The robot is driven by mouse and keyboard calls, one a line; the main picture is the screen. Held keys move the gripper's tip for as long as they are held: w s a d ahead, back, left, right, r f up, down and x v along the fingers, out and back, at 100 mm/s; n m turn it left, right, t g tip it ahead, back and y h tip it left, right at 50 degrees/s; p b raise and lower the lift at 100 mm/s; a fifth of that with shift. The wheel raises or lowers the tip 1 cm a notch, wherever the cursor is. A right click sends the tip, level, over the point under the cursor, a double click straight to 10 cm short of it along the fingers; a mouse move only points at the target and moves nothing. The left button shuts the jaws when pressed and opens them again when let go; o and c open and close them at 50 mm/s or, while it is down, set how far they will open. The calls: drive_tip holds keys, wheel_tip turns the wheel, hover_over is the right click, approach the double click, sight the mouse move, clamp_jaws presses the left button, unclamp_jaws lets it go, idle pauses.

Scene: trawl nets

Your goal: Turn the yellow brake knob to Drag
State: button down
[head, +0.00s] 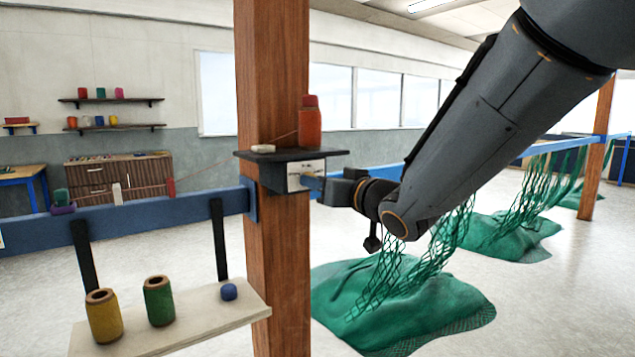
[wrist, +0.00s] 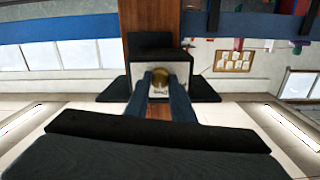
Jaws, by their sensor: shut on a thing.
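The yellow brake knob (wrist: 158,77) is at the front of a white plate (wrist: 177,65), between my gripper's fingertips in the wrist view. My gripper (wrist: 158,82) is shut on the knob. In the head view my gripper (head: 316,184) reaches from the right to the white-faced box (head: 303,175) on the wooden post. The knob is mostly hidden there by the fingers. Marks on the plate are too small to read, so I cannot tell which setting the knob points to.
A red spool (head: 309,122) and a small pale item (head: 264,149) sit on the dark shelf (head: 290,154) above the box. Yellow and green spools stand on a lower board (head: 190,322). Green nets (head: 400,300) hang and lie right of the wooden post (head: 275,250).

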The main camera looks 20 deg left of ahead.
drive_tip(key=c, duration=1.5)
unclamp_jaws()
drive_tip(key=shift+c, duration=0.2)
drive_tip(key=shift+s+d, duration=0.1)
drive_tip(key=b+v, duration=0.1)
drive_tip(key=v, duration=0.6)
drive_tip(key=shift+d, duration=0.2)
drive_tip(key=shift+s, duration=0.15)
